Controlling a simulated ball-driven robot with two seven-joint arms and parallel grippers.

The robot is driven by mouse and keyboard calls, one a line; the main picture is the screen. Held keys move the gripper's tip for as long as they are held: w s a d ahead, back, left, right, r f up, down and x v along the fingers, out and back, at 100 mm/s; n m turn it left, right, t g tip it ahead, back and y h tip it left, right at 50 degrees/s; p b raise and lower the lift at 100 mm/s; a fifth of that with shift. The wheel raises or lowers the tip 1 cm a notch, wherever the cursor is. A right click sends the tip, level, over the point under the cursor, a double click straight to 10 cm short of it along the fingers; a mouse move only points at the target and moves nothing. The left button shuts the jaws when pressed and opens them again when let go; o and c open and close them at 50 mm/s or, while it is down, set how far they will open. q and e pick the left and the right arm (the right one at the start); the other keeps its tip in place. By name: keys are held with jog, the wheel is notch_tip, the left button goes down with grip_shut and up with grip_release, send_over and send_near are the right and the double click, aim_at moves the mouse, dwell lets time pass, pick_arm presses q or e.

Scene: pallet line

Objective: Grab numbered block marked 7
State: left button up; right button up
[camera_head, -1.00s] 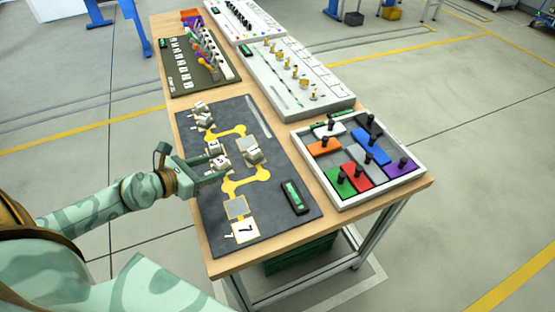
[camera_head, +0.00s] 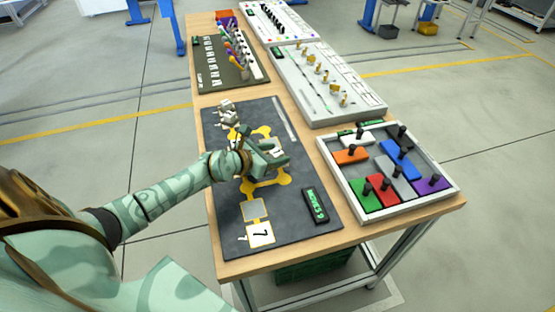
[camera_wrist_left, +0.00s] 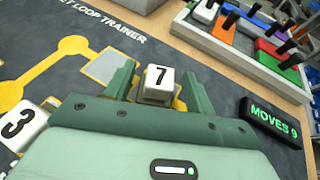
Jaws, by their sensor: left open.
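The white block marked 7 (camera_wrist_left: 157,84) sits on a light square pad of the dark loop board (camera_wrist_left: 60,22) in the left wrist view. My left gripper (camera_wrist_left: 158,72) is open, with one green finger on each side of the block. I cannot tell whether the fingers touch it. In the head view my left gripper (camera_head: 268,153) is low over the middle of the board and hides much of the block. A block marked 3 (camera_wrist_left: 20,124) stands to the left in the wrist view. My right gripper is not in view.
A display reading MOVES 9 (camera_wrist_left: 271,121) lies on the board to the right. A white tray of coloured pieces (camera_head: 358,213) stands right of the board.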

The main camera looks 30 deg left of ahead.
pick_arm(q)
jog(key=shift+w+d+f, duration=0.1)
jog(key=shift+w+f, duration=0.05)
jog(key=shift+w, duration=0.2)
jog(key=shift+s, duration=0.1)
jog(key=c, duration=1.1)
